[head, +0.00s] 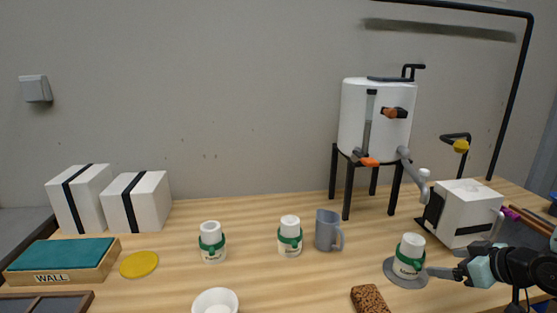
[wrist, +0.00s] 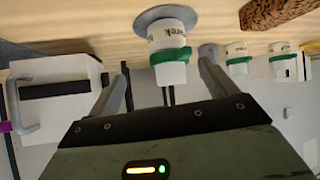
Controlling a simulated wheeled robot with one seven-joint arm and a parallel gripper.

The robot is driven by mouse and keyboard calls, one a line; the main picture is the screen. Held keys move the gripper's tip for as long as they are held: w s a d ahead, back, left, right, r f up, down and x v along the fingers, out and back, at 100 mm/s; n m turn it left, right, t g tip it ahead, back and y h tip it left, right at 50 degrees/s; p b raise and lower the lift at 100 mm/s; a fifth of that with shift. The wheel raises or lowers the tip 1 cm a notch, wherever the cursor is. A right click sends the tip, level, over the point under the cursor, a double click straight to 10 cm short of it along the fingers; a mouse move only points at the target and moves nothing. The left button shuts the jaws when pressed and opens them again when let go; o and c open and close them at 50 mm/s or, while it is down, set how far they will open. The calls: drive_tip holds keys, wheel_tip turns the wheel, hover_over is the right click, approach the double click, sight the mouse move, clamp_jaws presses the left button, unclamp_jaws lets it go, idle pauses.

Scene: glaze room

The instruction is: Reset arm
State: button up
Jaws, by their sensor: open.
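My gripper (head: 446,273) is at the lower right in the head view, just right of a white bottle (head: 409,256) with a green band. This bottle stands upright on a grey round pad (head: 391,277). In the wrist view my gripper (wrist: 165,72) is open, with its two fingers spread. The banded bottle (wrist: 168,48) shows in line with the gap between them, its white cap toward me. I cannot tell whether a finger touches it. Nothing is held.
A white box (head: 463,212) stands behind my gripper. A white tank (head: 365,125) on black legs, a grey mug (head: 327,230) and two more banded bottles (head: 290,238) (head: 212,244) stand leftward. A brown cork-like block (head: 369,299) lies at the front edge.

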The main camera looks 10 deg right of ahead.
drive_tip(key=s+a+r+n+g+h, duration=0.1)
drive_tip(key=s+a+r+g, duration=0.2)
drive_tip(key=s+a, duration=0.4)
drive_tip(key=s+a+r+n+g, duration=0.1)
drive_tip(key=s+a+r+g, duration=0.3)
drive_tip(key=a, duration=0.9)
drive_tip(key=s+a+r+n+g+h+p, duration=0.1)
drive_tip(key=s+a+r+g, duration=0.2)
drive_tip(key=s+a, duration=0.7)
drive_tip(key=shift+s+a+r+h, duration=0.3)
drive_tip(key=shift+s+r, duration=0.1)
drive_tip(key=shift+r, duration=0.05)
